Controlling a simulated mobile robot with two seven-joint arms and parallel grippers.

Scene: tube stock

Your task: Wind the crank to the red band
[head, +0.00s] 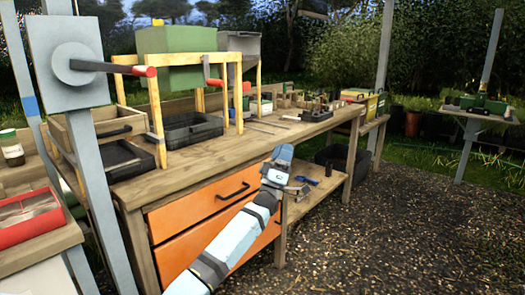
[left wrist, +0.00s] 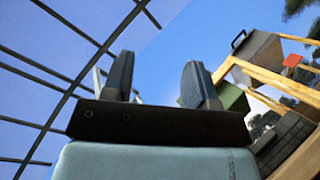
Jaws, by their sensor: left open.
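A crank stands out from a grey box (head: 70,63) on a post at the left of the head view. Its dark arm ends in a red handle (head: 140,71). A second red handle (head: 214,84) on a crank-like arm shows on the wooden frame behind. No red band can be made out for sure. My left gripper (head: 284,154) is in front of the bench, right of and apart from both handles. In the left wrist view its two fingers (left wrist: 160,82) are spread with nothing between them. My right gripper is not in view.
The wooden bench (head: 220,160) has orange drawers (head: 205,205) below and black trays (head: 190,130) on top. A red-rimmed box (head: 32,225) stands at the lower left. The gravel ground (head: 420,230) at the right is clear. A small table (head: 480,114) stands far right.

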